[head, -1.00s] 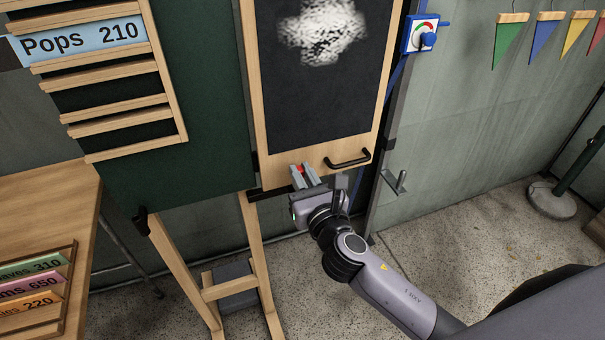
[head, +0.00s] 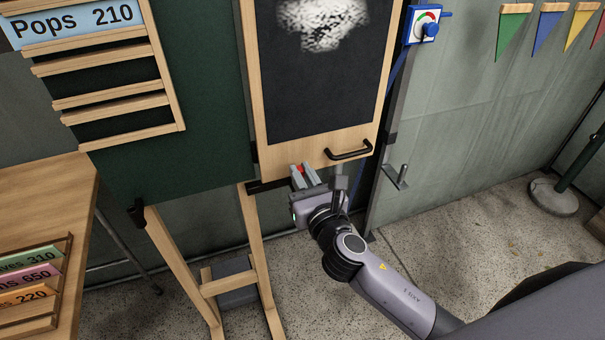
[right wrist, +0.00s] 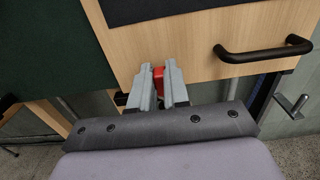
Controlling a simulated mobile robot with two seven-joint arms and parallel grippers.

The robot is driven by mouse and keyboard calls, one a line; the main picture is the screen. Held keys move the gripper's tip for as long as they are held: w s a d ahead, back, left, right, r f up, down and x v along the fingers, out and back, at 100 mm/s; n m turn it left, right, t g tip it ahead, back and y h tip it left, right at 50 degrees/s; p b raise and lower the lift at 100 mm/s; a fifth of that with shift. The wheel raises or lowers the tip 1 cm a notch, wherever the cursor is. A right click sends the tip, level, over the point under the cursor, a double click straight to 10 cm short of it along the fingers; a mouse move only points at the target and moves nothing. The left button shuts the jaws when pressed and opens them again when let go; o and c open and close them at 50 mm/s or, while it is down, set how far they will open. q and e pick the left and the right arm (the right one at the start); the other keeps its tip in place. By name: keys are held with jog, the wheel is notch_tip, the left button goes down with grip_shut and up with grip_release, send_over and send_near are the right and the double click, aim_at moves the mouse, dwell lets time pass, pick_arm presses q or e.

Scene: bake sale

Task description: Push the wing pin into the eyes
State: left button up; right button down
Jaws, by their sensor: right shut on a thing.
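My right gripper (head: 302,177) is at the lower edge of the wooden-framed blackboard wing (head: 323,148), left of its black handle (head: 349,150). Its fingers are shut on a small red thing, likely the head of the wing pin (head: 298,168). In the right wrist view the red pin (right wrist: 158,78) sits between the two grey fingertips (right wrist: 160,88), in front of the wing's bottom edge. A dark bar (head: 268,186) runs below the board just left of the fingers. The eyes and the pin's shaft cannot be made out. My left gripper is not in view.
A green board (head: 205,120) on a wooden easel (head: 258,240) stands left of the gripper. A grey door with a lever handle (head: 396,177) is to the right. A wooden table (head: 40,200) with price cards is at the left.

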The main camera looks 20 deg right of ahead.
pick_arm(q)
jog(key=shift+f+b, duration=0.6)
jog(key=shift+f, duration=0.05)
pick_arm(e)
jog(key=shift+f, duration=0.8)
jog(key=c, duration=1)
grip_release()
jog(key=shift+c, duration=0.2)
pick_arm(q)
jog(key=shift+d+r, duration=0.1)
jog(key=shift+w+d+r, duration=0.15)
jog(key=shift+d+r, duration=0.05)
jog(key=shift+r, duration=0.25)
pick_arm(e)
jog(key=s, duration=0.7)
jog(key=shift+d, duration=0.1)
